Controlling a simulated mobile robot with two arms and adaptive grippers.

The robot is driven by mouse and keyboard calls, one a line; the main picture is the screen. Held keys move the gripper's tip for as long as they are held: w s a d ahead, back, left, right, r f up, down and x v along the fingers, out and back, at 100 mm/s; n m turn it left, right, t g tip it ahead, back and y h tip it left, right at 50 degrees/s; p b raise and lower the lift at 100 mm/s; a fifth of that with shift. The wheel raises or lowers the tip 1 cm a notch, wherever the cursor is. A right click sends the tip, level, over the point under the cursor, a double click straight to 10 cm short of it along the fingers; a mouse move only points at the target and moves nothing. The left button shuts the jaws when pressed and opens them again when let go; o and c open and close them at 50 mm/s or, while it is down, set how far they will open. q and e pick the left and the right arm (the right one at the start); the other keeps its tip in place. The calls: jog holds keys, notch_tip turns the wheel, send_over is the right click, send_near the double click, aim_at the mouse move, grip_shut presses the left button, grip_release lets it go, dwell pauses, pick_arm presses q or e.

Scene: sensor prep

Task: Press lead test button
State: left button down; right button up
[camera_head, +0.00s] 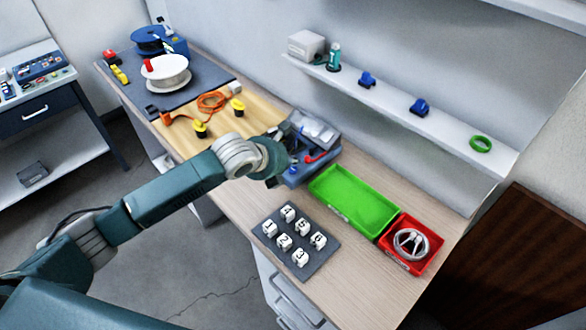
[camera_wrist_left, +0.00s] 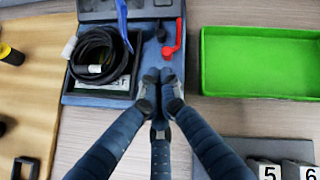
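The lead tester is a blue-grey box (camera_head: 318,133) on the workbench, right of the wooden board. In the left wrist view it (camera_wrist_left: 68,99) shows a coiled black cable (camera_wrist_left: 95,52), a red part (camera_wrist_left: 173,42) and a partly covered label. My left gripper (camera_head: 275,181) is at the box's near side in the head view. In the left wrist view its fingertips (camera_wrist_left: 160,82) are drawn together, empty, over the box's lower right part, just below the red part. Contact cannot be told. No button shows clearly; the fingers cover part of the box. My right gripper is not in view.
A green tray (camera_head: 352,203) and a red bin (camera_head: 411,245) with a pale coil stand right of the tester. A dark pad with numbered white blocks (camera_head: 322,252) lies nearer. The wooden board (camera_head: 188,140) holds an orange cable. A shelf (camera_head: 395,112) runs above.

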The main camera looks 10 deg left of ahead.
aim_at(292, 170)
pick_arm(q)
jog(key=shift+f, duration=0.15)
jog(key=shift+f, duration=0.25)
jog(key=shift+f, duration=0.5)
dwell(0.6)
dwell(0.3)
jog(key=shift+r+p, duration=0.85)
notch_tip(292, 170, up, 5)
jog(key=p, duration=0.5)
jog(key=shift+r, duration=0.1)
